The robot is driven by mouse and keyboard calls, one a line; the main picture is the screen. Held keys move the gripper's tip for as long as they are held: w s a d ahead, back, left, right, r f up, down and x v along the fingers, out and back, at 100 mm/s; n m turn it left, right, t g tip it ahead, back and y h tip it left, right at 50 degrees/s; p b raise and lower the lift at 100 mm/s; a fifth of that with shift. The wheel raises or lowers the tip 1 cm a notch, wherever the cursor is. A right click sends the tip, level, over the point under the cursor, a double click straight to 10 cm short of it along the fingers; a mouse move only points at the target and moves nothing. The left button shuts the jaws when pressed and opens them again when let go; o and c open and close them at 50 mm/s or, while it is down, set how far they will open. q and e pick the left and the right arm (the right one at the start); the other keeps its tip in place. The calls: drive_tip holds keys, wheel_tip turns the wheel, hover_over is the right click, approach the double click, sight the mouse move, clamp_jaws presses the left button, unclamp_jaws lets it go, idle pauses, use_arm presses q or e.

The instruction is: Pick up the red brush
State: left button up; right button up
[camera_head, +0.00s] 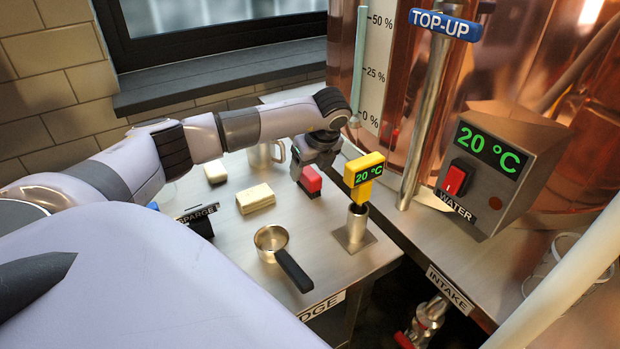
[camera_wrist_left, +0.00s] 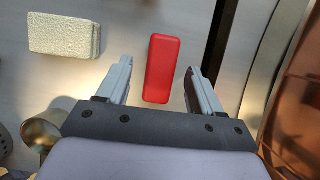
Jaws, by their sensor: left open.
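In the left wrist view the red brush (camera_wrist_left: 162,68) is an upright red rectangle between the two fingers, with a gap on each side. My left gripper (camera_head: 309,168) is open and points down over the brush; in the wrist view its fingers (camera_wrist_left: 159,80) straddle the near part of it without visible contact. How far the fingertips are above the table is hard to tell. My right gripper is not in view.
A steel scoop (camera_head: 271,239) with a black handle lies in front. A yellow thermometer (camera_head: 363,172) stands in a holder close to the right. A metal jug (camera_head: 266,155) is behind.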

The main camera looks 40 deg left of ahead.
sight(308, 170)
use_arm(q)
drive_tip(key=x, duration=0.4)
drive_tip(key=c, duration=1.1)
drive_tip(key=shift+r, duration=0.1)
wheel_tip(308, 170, up, 20)
drive_tip(key=shift+p, duration=0.45)
drive_tip(key=shift+o, duration=0.8)
drive_tip(key=shift+d, duration=0.1)
